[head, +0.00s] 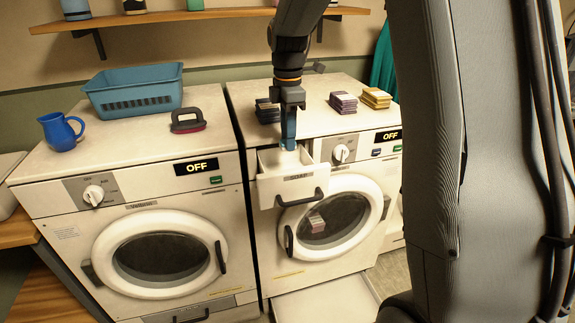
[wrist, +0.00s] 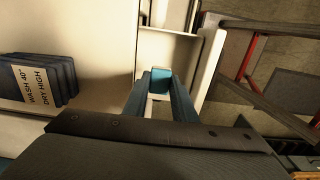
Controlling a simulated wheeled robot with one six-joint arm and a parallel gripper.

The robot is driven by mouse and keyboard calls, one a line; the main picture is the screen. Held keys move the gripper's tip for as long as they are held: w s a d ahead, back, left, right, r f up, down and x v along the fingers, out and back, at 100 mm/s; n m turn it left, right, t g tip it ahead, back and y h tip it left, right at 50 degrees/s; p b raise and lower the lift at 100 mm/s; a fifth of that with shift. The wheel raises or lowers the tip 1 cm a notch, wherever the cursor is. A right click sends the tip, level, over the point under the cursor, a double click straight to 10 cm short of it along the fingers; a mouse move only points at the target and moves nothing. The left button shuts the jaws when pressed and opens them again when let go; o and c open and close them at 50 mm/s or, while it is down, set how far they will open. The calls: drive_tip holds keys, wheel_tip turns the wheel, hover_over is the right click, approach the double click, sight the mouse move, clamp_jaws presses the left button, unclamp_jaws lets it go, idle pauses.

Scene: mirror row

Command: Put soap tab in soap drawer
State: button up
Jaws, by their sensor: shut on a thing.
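The soap drawer (head: 286,190) is a white drawer labelled SOAP, pulled out from the right washer. Its light inside and walls also show in the wrist view (wrist: 167,47). My gripper (head: 288,145) points down over the open drawer, with its tips at about the back part of the opening. In the wrist view my gripper (wrist: 161,88) is shut on a small blue block, which I take to be the soap tab (wrist: 161,76). In the head view the tab is hard to tell from the blue fingers. Whether it touches the drawer floor I cannot tell.
Dark cards (head: 267,110), purple cards (head: 343,102) and yellow cards (head: 376,97) stand stacked on the right washer (head: 240,92).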

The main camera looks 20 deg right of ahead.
wheel_tip(320, 180, down, 10)
drive_tip(key=p, duration=0.2)
drive_tip(key=shift+f+p, duration=0.2)
drive_tip(key=shift+p, duration=0.15)
drive_tip(key=shift+f, duration=0.15)
drive_tip(key=o, duration=0.7)
drive_tip(key=shift+o, duration=0.2)
wheel_tip(320, 180, up, 12)
drive_tip(key=b, duration=0.4)
drive_tip(key=shift+r, duration=0.2)
